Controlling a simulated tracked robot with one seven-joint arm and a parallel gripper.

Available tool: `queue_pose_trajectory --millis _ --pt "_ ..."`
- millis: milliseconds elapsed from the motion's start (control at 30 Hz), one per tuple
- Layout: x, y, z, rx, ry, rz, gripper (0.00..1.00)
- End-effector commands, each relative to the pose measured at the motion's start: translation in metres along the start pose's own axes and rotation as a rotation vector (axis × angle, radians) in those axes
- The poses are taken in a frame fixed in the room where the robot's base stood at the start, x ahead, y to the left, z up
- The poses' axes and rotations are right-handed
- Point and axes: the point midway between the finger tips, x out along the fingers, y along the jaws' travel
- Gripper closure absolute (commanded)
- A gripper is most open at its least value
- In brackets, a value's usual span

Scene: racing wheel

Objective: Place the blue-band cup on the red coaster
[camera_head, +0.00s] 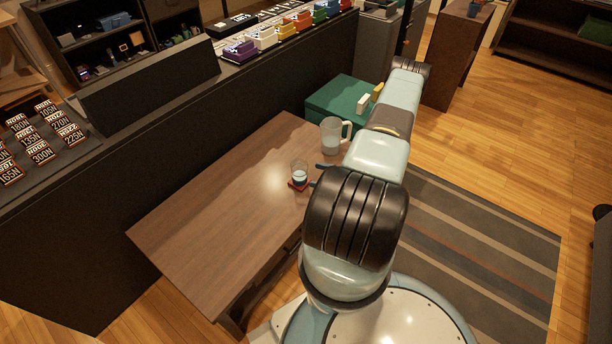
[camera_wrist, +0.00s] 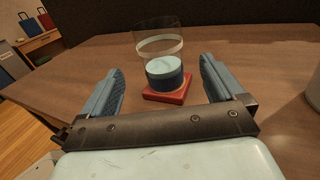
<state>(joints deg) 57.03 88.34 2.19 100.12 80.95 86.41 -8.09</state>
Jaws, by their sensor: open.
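The blue-band cup (camera_wrist: 164,73) is clear, with a pale ring higher up, a pale blue surface inside and a dark blue band at its base. It stands upright on the red coaster (camera_wrist: 180,97). In the head view the cup (camera_head: 299,169) and the coaster (camera_head: 291,185) are on the wooden table, left of my arm. My gripper (camera_wrist: 161,65) is open, one blue finger on each side and nearer the camera, with gaps between them and the cup. In the head view my gripper (camera_head: 318,175) is just right of the cup, partly hidden by my arm.
The wooden table (camera_head: 215,210) is bare on the left. A dark partition (camera_head: 150,165) runs along its far side.

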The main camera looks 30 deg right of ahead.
Motion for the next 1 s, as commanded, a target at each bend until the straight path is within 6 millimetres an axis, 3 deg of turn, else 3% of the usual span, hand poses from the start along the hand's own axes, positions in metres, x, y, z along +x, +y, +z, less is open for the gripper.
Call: queue_pose_trajectory --millis 200,467,567,1000 --pt "-0.018 -0.001 0.0 -0.001 -0.001 0.0 0.05" --pt "-0.017 -0.004 0.01 -0.015 0.006 0.022 0.05" --pt "-0.01 -0.01 0.03 -0.048 0.021 0.073 0.05" --pt "0.041 -0.02 0.17 -0.278 0.138 0.422 0.05"
